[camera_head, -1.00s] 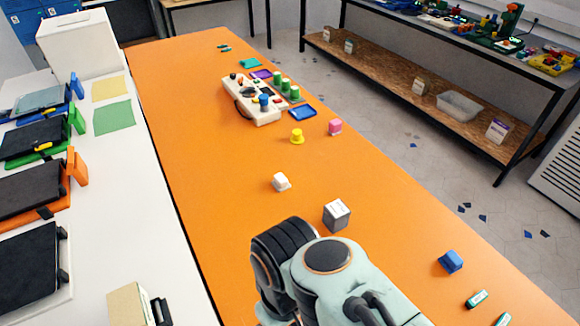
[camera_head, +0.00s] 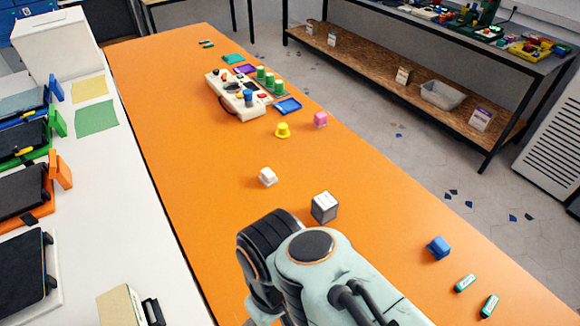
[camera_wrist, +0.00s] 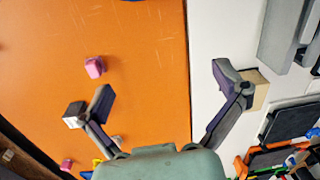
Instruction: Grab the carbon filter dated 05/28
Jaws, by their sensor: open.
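A grey cube with a pale labelled face (camera_head: 324,207) stands on the orange table, just beyond my arm. It also shows in the wrist view (camera_wrist: 75,115), by the left finger's outer side. Two small teal pieces with white labels (camera_head: 466,283) (camera_head: 489,305) lie near the table's right edge. No date is legible on any of these, so I cannot tell which is the carbon filter dated 05/28. My gripper (camera_wrist: 163,82) is open and empty, fingers spread wide above the table and white bench. In the head view my arm hides the gripper's fingers.
A white block (camera_head: 268,176), yellow piece (camera_head: 283,131), pink block (camera_head: 320,120) and blue block (camera_head: 437,247) stand on the orange table (camera_head: 180,130). Another pink block (camera_wrist: 95,67) shows in the wrist view. A beige box (camera_head: 120,305) stands on the white bench at left.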

